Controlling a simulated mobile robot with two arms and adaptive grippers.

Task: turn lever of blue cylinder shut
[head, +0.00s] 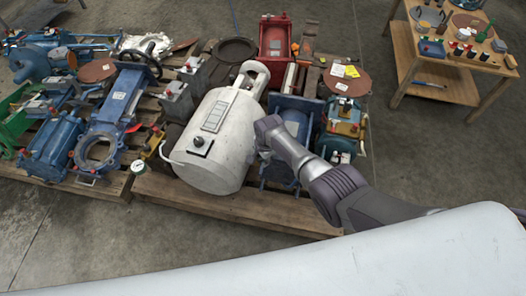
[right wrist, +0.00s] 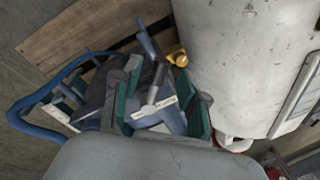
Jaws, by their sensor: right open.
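A blue cylinder (head: 297,121) with square end plates lies on the pallet, just right of the white tank. My right gripper (head: 263,152) reaches over it from the right, close beside the tank. In the right wrist view, my right gripper (right wrist: 160,103) is open, its green-padded fingers spread on either side of a grey lever-like bar (right wrist: 157,80). A pale label and blue parts of the cylinder (right wrist: 172,120) show between the fingers. I cannot tell whether the fingers touch the bar. In the head view the arm hides the lever. My left gripper is not in view.
The white tank (head: 220,135) stands close to the right gripper. Other blue valves and cylinders (head: 50,150) crowd the pallet (head: 235,207) at left. A red machine (head: 274,38) is behind. A wooden table (head: 405,45) with small parts stands at the back right.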

